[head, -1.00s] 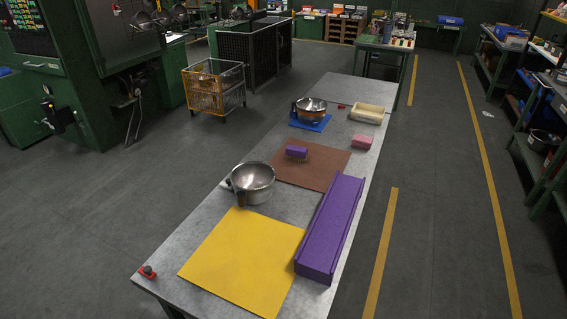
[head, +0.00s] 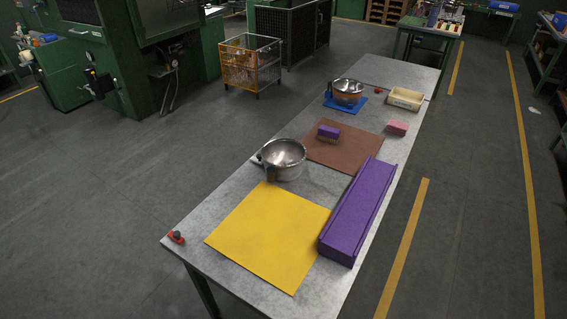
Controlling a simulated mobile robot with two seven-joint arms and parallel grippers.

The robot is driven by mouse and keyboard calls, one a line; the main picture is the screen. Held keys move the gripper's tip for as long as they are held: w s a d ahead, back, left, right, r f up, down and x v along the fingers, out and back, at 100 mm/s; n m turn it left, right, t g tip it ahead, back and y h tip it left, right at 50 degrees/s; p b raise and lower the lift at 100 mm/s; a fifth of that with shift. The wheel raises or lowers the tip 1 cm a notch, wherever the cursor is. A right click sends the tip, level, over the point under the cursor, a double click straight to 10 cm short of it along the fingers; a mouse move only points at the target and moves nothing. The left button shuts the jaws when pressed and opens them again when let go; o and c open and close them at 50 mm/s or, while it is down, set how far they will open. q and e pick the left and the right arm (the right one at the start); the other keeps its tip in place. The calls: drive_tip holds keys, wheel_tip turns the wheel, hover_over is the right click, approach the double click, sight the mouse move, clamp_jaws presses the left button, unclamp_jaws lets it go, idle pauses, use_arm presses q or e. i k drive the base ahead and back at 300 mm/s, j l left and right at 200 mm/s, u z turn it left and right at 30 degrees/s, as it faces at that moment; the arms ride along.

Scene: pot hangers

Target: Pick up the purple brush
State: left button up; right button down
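The purple brush (head: 329,132) rests on the brown mat (head: 344,152) near the middle of the long grey table (head: 216,217) in the head view. Its purple block is on top and paler bristles show below it. Nothing touches it from above. Neither of my grippers shows in the head view, so I cannot see whether they are open or shut.
A long purple tray (head: 357,212) lies along the right edge. Behind are a pot on a blue mat (head: 345,101), a pink brush (head: 397,128) and a cream bin (head: 406,98).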

sight(325, 132)
drive_tip(key=u, duration=0.8)
drive_tip(key=i+j+u, duration=0.1)
drive_tip(key=j, duration=0.3)
drive_tip(key=i+j+u, duration=0.1)
drive_tip(key=j, duration=0.3)
drive_tip(key=i+j+u, duration=0.3)
drive_tip(key=i+j, duration=0.65)
drive_tip(key=i, duration=0.35)
drive_tip(key=i+j, duration=0.15)
drive_tip(key=i, duration=0.3)
drive_tip(key=i+j, duration=0.1)
drive_tip(key=i, duration=0.4)
drive_tip(key=i+l+z, duration=0.1)
drive_tip(key=i+z, duration=0.75)
drive_tip(key=i+j+z, duration=0.1)
drive_tip(key=i+z, duration=0.15)
drive_tip(key=z, duration=0.15)
drive_tip(key=i+l+z, duration=0.15)
drive_tip(key=i+z, duration=0.6)
drive_tip(key=i+j+z, duration=0.1)
drive_tip(key=i+z, duration=0.3)
drive_tip(key=i, duration=0.05)
